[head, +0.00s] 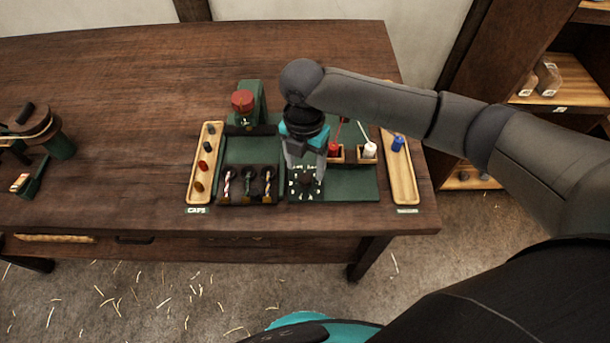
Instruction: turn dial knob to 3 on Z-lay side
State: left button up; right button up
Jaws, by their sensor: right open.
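The dial plate (306,193) is dark with pale marks around it and sits on the green board near the table's front edge. My right gripper (305,176) points down over the dial from behind. Its fingers are open and appear to stand at or just above the dial's middle. The knob itself is mostly hidden by the fingers, so I cannot tell where it points or whether the fingers touch it. The marks on the dial are too small to read surely. My left gripper is not in view.
A wooden tray labelled CAPS (206,165) lies left of a rack with several striped rope pieces (248,184). A green press with a red knob (243,101) stands behind. Red (334,149) and white (370,150) items and another tray (400,180) are at right.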

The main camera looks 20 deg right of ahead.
aim_at(305, 178)
jog(key=shift+f+b, duration=0.35)
jog(key=shift+f, duration=1.75)
jog(key=shift+c, duration=0.2)
grip_shut()
